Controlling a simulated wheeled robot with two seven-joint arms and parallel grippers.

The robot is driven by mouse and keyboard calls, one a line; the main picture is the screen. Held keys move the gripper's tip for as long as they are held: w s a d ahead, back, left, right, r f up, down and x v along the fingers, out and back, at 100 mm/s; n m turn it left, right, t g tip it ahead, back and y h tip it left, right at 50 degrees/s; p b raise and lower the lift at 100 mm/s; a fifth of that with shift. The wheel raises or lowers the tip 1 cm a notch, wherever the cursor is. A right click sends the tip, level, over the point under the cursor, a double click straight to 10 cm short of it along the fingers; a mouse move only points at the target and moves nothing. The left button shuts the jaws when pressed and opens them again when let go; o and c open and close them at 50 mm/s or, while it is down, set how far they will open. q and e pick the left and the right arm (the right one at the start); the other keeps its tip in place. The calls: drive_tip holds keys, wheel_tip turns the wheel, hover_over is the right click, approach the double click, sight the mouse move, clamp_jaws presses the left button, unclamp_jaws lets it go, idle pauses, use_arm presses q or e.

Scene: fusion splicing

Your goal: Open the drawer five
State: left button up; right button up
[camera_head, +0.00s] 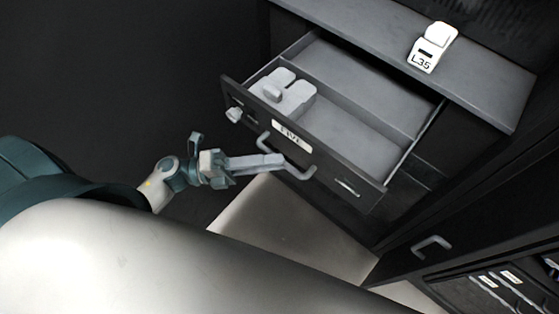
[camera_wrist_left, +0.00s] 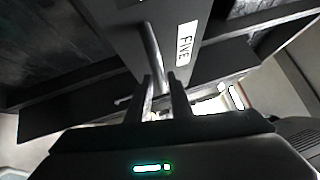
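The drawer labelled FIVE (camera_head: 345,172) is pulled well out of the dark cabinet, and its inside shows in the head view. Its grey bar handle (camera_head: 298,174) is on the front panel below the label; in the left wrist view the handle (camera_wrist_left: 153,52) runs down between my fingers. My left gripper (camera_head: 278,161) reaches the handle from the left, and its fingers (camera_wrist_left: 163,92) appear closed around the bar. The fingertips partly cover the handle in the head view. My right gripper is in neither view.
A pale grey object (camera_head: 290,96) lies in the drawer's left compartment, beside a divider. A white device marked L35 (camera_head: 432,47) sits on the cabinet ledge above. Another handle (camera_head: 432,243) is on a dark front at the lower right. The floor left of the drawer looks clear.

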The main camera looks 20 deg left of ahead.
use_arm(q)
drive_tip(key=b+v, duration=0.5)
drive_tip(key=v, duration=1)
drive_tip(key=shift+b, duration=0.3)
drive_tip(key=shift+d, duration=0.1)
